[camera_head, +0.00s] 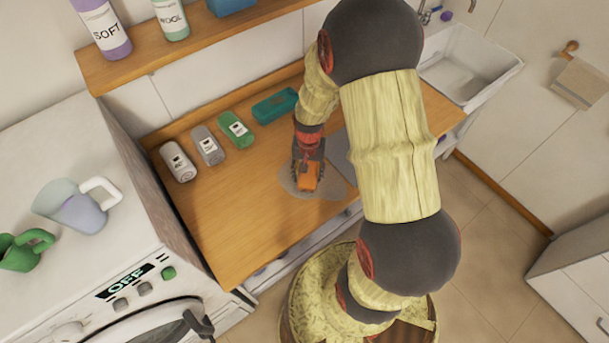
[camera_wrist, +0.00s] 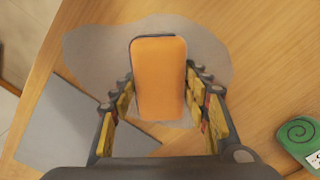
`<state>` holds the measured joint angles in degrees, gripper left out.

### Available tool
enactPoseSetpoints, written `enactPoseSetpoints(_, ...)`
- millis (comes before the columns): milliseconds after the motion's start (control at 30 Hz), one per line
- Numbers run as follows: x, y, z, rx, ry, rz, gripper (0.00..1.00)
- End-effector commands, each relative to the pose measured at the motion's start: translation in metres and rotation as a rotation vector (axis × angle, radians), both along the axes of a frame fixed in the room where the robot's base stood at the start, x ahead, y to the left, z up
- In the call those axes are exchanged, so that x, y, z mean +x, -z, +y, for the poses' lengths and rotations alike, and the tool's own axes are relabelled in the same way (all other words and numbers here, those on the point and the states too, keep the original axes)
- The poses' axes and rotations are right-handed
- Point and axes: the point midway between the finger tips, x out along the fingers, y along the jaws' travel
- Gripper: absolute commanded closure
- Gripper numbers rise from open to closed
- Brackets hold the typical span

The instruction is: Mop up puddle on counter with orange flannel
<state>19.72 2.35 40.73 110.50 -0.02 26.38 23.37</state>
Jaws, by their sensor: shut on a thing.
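The orange flannel (camera_head: 307,180) is a block-like, rounded piece on the wooden counter (camera_head: 240,225). In the wrist view the flannel (camera_wrist: 158,75) sits between the two fingers of my gripper (camera_wrist: 160,92), which is shut on it. In the head view my gripper (camera_head: 308,164) points down over the counter. The puddle (camera_head: 333,186) is a pale grey patch under and around the flannel. In the wrist view the puddle (camera_wrist: 95,45) spreads to both sides of the flannel and beyond its far end. The flannel's underside is hidden.
A grey flat panel (camera_wrist: 75,125) lies beside the puddle. A washing machine (camera_head: 120,235) stands left, a sink (camera_head: 460,75) right. The front left counter is clear.

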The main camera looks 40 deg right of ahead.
Motion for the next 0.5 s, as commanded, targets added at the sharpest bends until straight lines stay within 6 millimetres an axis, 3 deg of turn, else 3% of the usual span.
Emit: enactPoseSetpoints(500,0.0,0.0,-0.025,0.001,0.002,0.001,0.74)
